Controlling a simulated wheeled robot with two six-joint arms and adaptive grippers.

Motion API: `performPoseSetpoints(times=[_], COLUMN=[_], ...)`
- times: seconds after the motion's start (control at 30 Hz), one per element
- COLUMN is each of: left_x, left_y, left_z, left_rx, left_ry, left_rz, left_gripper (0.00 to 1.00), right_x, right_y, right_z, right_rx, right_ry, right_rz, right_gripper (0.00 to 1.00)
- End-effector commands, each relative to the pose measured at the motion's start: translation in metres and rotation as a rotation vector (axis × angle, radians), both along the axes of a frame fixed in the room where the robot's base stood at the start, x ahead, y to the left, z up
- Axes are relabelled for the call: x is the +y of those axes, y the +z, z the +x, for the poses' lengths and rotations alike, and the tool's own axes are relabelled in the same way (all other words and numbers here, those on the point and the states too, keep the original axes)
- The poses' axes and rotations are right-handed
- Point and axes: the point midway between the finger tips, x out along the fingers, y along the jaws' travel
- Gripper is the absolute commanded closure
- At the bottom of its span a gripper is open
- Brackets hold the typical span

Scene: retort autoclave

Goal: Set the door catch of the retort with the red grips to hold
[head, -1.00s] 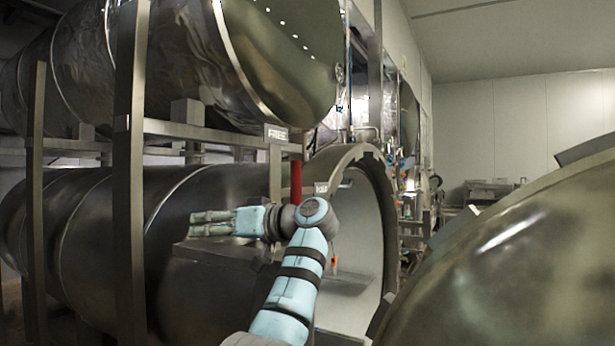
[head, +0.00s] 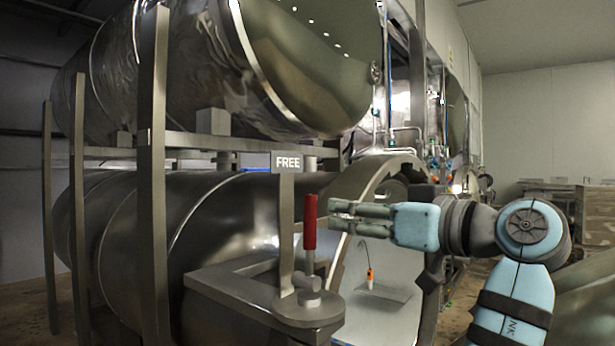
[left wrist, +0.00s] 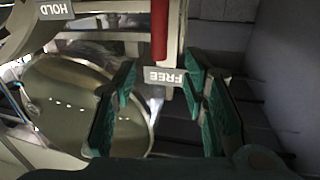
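The catch lever has a red grip (head: 310,222) and stands nearly upright on a round pivot on a steel bracket (head: 240,290) by the retort mouth. A FREE plate (head: 287,161) stands on a post just left of the lever. My left gripper (head: 334,216) is to the right of the red grip, its fingers pointing left at it, apart from it. In the left wrist view its green fingers (left wrist: 160,100) are spread and empty. The red grip (left wrist: 160,30), the FREE plate (left wrist: 164,77) and a HOLD plate (left wrist: 54,9) show there upside down. My right gripper is out of view.
The lower retort (head: 220,215) lies behind the bracket, its round mouth open, with a small orange item (head: 370,278) hanging inside. Another retort (head: 200,60) lies above on a steel frame. Frame posts (head: 152,180) stand at left.

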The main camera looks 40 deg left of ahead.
Motion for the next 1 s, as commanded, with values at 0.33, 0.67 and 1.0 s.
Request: performPoseSetpoints(times=[0.33,0.67,1.0], left_x=[0.056,0.106,0.108], left_y=[0.014,0.002,0.001], left_z=[0.002,0.012,0.013], left_rx=[0.002,0.001,0.001], left_ry=[0.016,0.012,0.01], left_rz=[0.003,0.001,0.0], left_gripper=[0.6,0.6,0.72], right_x=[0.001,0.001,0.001], right_y=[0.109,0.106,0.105], right_z=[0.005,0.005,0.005], right_rx=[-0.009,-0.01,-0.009], right_ry=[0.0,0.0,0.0], right_rz=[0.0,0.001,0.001], right_gripper=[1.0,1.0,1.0])
